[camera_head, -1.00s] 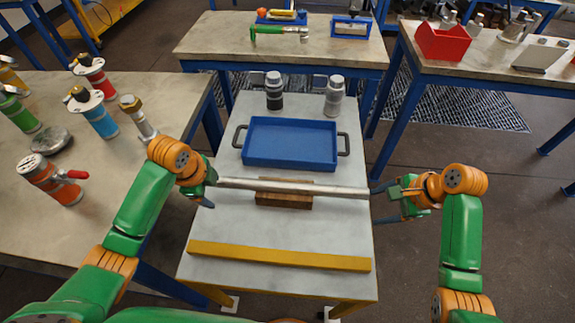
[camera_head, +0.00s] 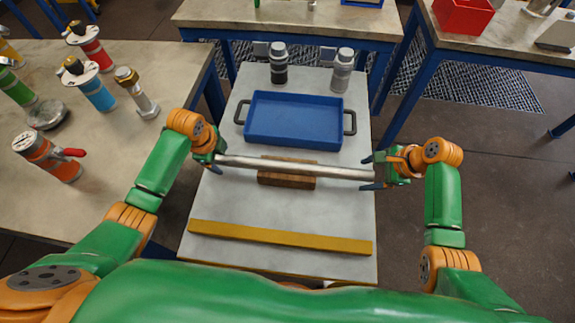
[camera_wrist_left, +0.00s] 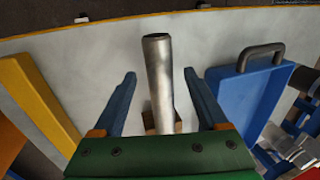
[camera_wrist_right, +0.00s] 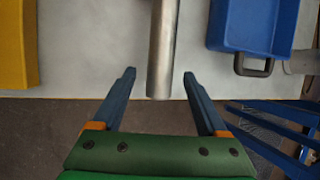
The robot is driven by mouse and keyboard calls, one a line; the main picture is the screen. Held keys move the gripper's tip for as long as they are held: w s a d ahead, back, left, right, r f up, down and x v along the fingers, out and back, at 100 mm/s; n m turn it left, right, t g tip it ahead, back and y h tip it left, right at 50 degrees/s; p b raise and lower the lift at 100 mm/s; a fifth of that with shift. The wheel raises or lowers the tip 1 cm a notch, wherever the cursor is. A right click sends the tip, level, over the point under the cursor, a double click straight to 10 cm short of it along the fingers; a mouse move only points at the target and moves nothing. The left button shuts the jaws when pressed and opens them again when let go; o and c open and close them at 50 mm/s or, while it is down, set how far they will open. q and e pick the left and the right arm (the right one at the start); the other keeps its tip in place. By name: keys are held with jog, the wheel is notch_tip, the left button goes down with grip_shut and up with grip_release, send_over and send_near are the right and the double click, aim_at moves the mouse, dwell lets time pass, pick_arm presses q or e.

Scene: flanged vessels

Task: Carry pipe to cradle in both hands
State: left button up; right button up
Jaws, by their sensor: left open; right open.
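A long grey metal pipe (camera_head: 330,171) lies left to right across a brown wooden block (camera_head: 287,181) on the pale table. My left gripper (camera_head: 218,163) is open at the pipe's left end. In the left wrist view the pipe (camera_wrist_left: 159,75) runs between the spread blue fingers, with gaps on both sides. My right gripper (camera_head: 372,172) is open at the pipe's right end. In the right wrist view the pipe's end (camera_wrist_right: 160,75) lies between the open fingertips, apart from both. I cannot tell which thing is the cradle.
A blue tray (camera_head: 294,120) with dark handles stands behind the pipe. A yellow bar (camera_head: 280,237) lies along the near side. Two flanged vessels (camera_head: 278,65) (camera_head: 342,72) stand at the back. Bare table lies between pipe and bar. Another table (camera_head: 70,195) is at the left.

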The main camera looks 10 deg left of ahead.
pick_arm(q)
jog(key=shift+w+f, duration=0.1)
jog(key=shift+f, duration=0.2)
pick_arm(e)
jog(key=shift+a+f, duration=0.1)
jog(key=shift+f, duration=0.2)
pick_arm(q)
grip_shut()
pick_arm(e)
grip_shut()
pick_arm(q)
jog(key=shift+r, duration=0.1)
pick_arm(e)
jog(key=shift+w+r, duration=0.1)
dwell(0.6)
